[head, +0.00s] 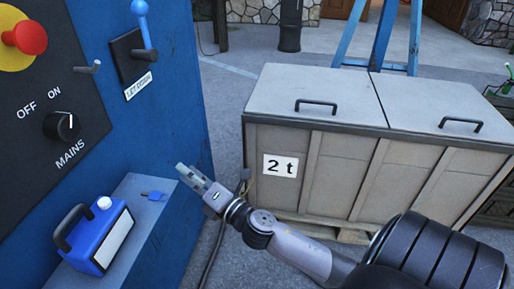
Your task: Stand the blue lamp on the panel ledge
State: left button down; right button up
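The blue lamp (91,232), a boxy body with a dark handle, a white knob and a white face, rests on the grey panel ledge (138,212) at the lower left. It looks upright, and its base is partly hard to see. My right gripper (187,173) is to the right of the lamp, past the ledge's outer edge and apart from the lamp. Nothing shows held in it. Its fingers are seen small and at an angle, so their opening is unclear. My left gripper is out of view.
A small blue key-like piece (153,196) lies on the ledge. The blue panel (188,105) carries a MAINS knob (62,126), a red button (28,37) and a blue-handled lever (146,40). A large grey chest (340,180) marked "2 t" stands at the right.

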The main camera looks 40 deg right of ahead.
jog(key=s+d+f+m+g+h, duration=0.25)
jog(key=f+m, duration=0.25)
jog(key=f, duration=0.3)
jog(key=s+d+f+m+g+h, duration=0.1)
jog(key=s+f+m+g, duration=0.2)
jog(key=f, duration=0.5)
jog(key=s+d+f+m+g+h, duration=0.1)
jog(key=s+f+m+g+h, duration=0.15)
jog(key=f+m, duration=0.5)
jog(key=s+a+f+m+g+y, duration=0.1)
jog(key=s+a+f+m+g, duration=0.2)
jog(key=s+f, duration=0.6)
jog(key=s+a+f+m+g+y, duration=0.2)
jog(key=s+a+f+m+g, duration=0.2)
jog(key=s+f, duration=0.6)
jog(key=shift+s+a+g, duration=0.2)
jog(key=shift+s+g, duration=0.35)
jog(key=shift+g, duration=0.45)
jog(key=shift+w+r, duration=0.1)
